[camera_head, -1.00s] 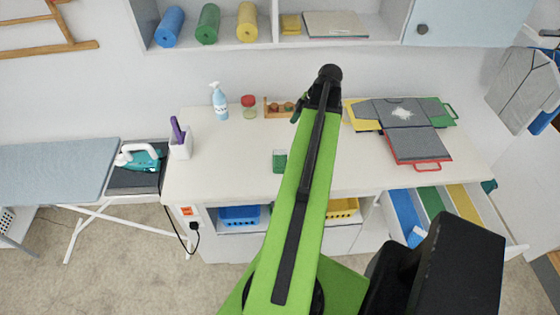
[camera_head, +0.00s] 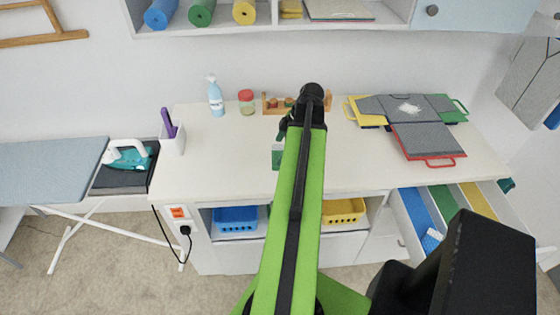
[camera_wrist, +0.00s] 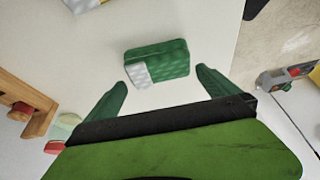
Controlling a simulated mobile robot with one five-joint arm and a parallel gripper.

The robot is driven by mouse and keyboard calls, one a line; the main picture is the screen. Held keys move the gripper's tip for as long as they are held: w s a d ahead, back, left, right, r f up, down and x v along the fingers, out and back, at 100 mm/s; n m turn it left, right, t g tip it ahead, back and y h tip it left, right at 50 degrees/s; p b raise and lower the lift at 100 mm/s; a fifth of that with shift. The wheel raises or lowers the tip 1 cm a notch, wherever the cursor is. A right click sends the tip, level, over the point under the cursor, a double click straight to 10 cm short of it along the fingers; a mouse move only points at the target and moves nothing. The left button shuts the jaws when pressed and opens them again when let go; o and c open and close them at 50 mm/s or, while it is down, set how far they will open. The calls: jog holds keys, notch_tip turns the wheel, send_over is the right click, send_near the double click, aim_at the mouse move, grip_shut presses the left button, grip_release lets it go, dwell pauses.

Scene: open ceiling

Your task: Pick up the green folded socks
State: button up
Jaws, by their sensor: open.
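The green folded socks (camera_wrist: 172,58) lie on the white table in the wrist view, as a compact green bundle with a pale patch at one corner. In the head view the socks (camera_head: 277,157) show as a small green patch left of my arm, which partly hides them. My gripper (camera_wrist: 162,80) is open and empty, its two green fingers pointing toward the socks. The socks sit just beyond the fingertips, roughly centred between them. In the head view my gripper (camera_head: 288,124) is over the table, mostly hidden behind my arm.
A wooden rack (camera_head: 324,103), a red-lidded jar (camera_head: 246,103) and a spray bottle (camera_head: 215,97) stand at the table's back. A white holder (camera_head: 172,140) stands left. Folding boards (camera_head: 425,139) lie right. An open drawer (camera_head: 460,205) juts out in front. The table's left middle is clear.

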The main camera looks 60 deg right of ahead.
aim_at(278, 153)
jog(key=b+x, duration=0.2)
jog(key=x, duration=0.1)
jog(key=shift+f, duration=0.3)
jog(key=shift+r, duration=0.15)
jog(key=c, duration=1)
jog(key=r+p, duration=0.5)
jog(key=shift+s+d+r, duration=0.1)
jog(key=shift+s+r, duration=0.05)
jog(key=shift+s, duration=0.1)
jog(key=s+d+r+p, duration=0.3)
jog(key=s+r+p, duration=0.2)
jog(key=s, duration=0.5)
jog(key=shift+s+r+p, duration=0.25)
jog(key=shift+s+p, duration=0.15)
jog(key=shift+p, duration=0.05)
